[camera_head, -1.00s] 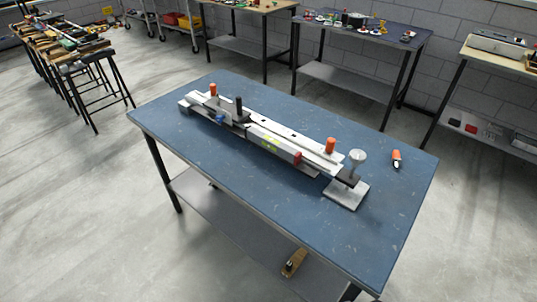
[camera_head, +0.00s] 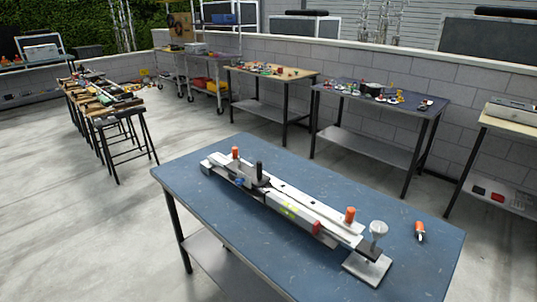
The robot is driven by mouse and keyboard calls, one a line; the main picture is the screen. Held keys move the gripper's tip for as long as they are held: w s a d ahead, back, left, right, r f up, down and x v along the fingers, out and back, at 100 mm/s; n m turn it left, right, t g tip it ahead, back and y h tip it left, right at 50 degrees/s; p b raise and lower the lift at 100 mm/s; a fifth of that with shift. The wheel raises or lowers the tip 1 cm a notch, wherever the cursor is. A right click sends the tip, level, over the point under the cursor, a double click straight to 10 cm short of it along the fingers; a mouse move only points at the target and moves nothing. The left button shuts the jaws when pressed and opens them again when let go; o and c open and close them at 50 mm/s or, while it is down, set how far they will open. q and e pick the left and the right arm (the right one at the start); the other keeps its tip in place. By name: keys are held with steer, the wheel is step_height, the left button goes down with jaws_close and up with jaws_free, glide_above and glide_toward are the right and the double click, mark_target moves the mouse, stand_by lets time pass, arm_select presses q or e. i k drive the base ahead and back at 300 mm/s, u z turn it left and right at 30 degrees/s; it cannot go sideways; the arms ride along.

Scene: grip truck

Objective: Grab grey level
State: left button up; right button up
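A long grey level (camera_head: 289,209) with yellow-green vials and a red end cap lies on the blue table (camera_head: 410,262), along the front of a long white and grey tool. That tool has orange knobs (camera_head: 350,215), a black handle (camera_head: 259,172) and a flared grey knob over a square plate (camera_head: 367,267) at its right end. The level seems to touch the tool; I cannot tell whether it rests on part of it. Neither of my grippers shows in the head view.
A small orange and black item (camera_head: 420,231) lies at the table's right side. Sawhorses loaded with tools (camera_head: 106,100) stand at the left. More workbenches stand along the block wall, one with small items (camera_head: 380,93). The floor left of the table is clear.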

mark_target(308, 223)
steer(key=k, duration=0.5)
steer(key=u, duration=1.25)
steer(key=i, duration=1.05)
steer(key=z, duration=1.75)
